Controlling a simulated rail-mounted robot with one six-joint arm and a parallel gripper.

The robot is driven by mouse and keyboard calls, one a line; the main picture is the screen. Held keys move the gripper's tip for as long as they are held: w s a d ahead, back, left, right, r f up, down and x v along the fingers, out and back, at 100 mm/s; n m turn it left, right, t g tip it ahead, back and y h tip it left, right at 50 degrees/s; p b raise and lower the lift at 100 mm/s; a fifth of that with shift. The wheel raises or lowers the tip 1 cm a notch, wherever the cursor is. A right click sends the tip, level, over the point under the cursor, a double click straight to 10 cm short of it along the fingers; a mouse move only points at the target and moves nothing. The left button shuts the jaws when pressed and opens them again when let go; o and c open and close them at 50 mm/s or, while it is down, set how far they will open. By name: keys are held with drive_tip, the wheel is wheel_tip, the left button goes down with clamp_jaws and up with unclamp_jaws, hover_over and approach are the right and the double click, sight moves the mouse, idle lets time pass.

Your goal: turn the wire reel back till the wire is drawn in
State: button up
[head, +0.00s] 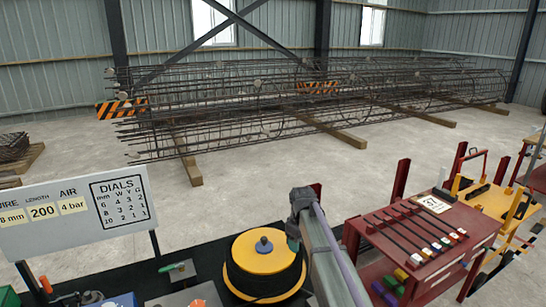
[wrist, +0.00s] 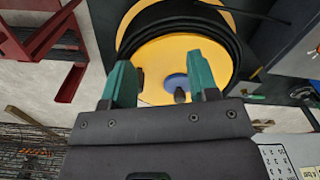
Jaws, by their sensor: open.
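The wire reel (head: 252,246) is a yellow disc on a thick black coil at the bottom middle of the head view, with a blue hub at its centre. The wrist view shows the reel (wrist: 150,65), its black wire coil (wrist: 190,18) and the blue hub (wrist: 174,82) with a dark knob. My gripper (wrist: 161,82) is open, its two green fingers either side of the hub in this view, with nothing held. In the head view my gripper (head: 293,236) is at the reel's right side. Whether a finger touches the reel cannot be told.
A sign board (head: 75,215) stands left of the reel. A red cart (head: 440,243) with coloured-ended bars is close on the right. Tools lie at the lower left. The long rebar cage (head: 300,100) rests on timbers behind, with clear floor before it.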

drive_tip(key=s+d+f+m+b, duration=0.2)
drive_tip(key=s+m, duration=0.1)
drive_tip(key=s, duration=0.6)
drive_tip(key=s+d+f+m+b, duration=0.2)
drive_tip(key=s+f+m, duration=0.1)
drive_tip(key=s, duration=0.7)
drive_tip(key=s+d+f+m+b, duration=0.2)
drive_tip(key=s+f+b, duration=0.1)
drive_tip(key=s, duration=0.7)
drive_tip(key=shift+d+f+m, duration=0.15)
drive_tip(key=shift+d+m, duration=0.25)
drive_tip(key=shift+w+a, duration=0.1)
